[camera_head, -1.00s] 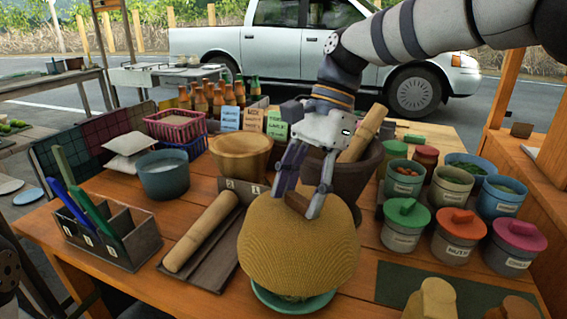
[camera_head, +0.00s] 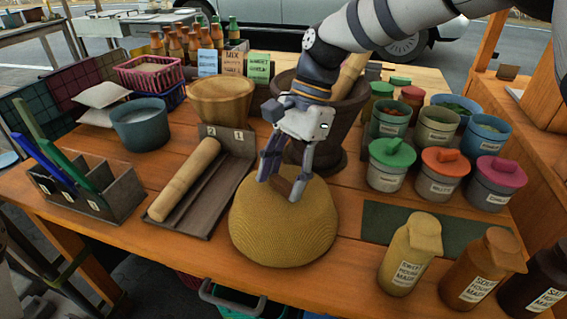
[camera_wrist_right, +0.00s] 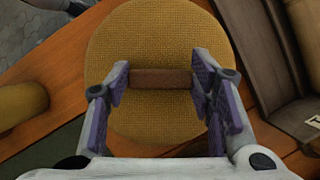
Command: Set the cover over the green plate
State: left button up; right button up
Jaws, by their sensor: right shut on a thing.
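The cover (camera_head: 283,232) is a yellow-brown woven dome with a brown bar handle on top. It sits low at the table's front middle in the head view, its lower edge at or very near the tabletop. My right gripper (camera_head: 282,188) is shut on the cover's handle from above. In the right wrist view, the fingers (camera_wrist_right: 160,85) flank the brown handle (camera_wrist_right: 160,78) with the woven dome (camera_wrist_right: 150,35) below. The green plate is hidden now, and the cover hides the spot where it was seen earlier. My left gripper is not in view.
A tray with a rolling pin (camera_head: 184,179) lies left of the cover. A dark mortar (camera_head: 330,125) stands close behind it. Lidded jars (camera_head: 391,165) and labelled bottles (camera_head: 409,255) stand to the right. A divided holder (camera_head: 88,190) is at the left.

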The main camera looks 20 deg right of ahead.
jog(key=shift+f, duration=0.15)
jog(key=o, duration=1.7)
jog(key=shift+o, duration=0.2)
jog(key=v, duration=1.2)
